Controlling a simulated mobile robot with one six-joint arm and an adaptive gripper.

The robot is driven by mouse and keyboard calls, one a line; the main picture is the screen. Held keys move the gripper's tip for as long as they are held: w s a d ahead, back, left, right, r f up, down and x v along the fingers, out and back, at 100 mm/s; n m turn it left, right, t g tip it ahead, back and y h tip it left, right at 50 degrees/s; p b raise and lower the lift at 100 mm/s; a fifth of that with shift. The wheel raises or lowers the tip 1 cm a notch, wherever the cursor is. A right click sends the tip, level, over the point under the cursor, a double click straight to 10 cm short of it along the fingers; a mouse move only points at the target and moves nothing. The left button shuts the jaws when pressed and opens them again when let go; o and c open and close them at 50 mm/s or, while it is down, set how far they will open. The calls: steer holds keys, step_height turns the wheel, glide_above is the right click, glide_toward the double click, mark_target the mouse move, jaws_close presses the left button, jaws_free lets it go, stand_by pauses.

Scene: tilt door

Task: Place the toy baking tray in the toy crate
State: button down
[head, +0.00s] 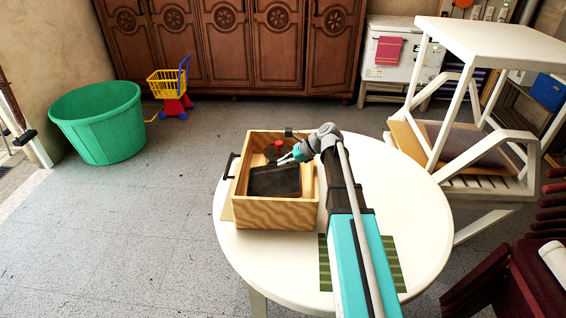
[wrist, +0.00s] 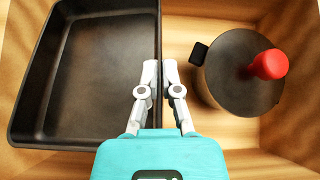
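The toy baking tray (head: 274,181) is a dark, rectangular pan inside the wooden toy crate (head: 275,213). In the wrist view the tray (wrist: 95,70) fills the left half, with crate wood around it. My gripper (head: 292,158) reaches into the crate from the right. In the wrist view its fingertips (wrist: 161,70) are close together, one on each side of the tray's right rim, shut on it. I cannot tell whether the tray's underside touches the crate floor.
A dark lidded pot (wrist: 240,75) with a red knob (wrist: 269,64) sits in the crate beside the tray. The crate has dark handles (head: 231,165) and stands on a round white table (head: 420,215). A green striped mat (head: 392,262) lies under my arm. A white chair (head: 470,130) stands at right.

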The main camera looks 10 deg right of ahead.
mark_target(284, 169)
steer(key=shift+f+b, duration=1.3)
steer(key=shift+f, duration=0.3)
steer(key=c, duration=0.7)
jaws_free()
steer(key=o, duration=0.3)
steer(key=shift+r, duration=0.1)
step_height(284, 169, up, 8)
steer(key=p, duration=0.8)
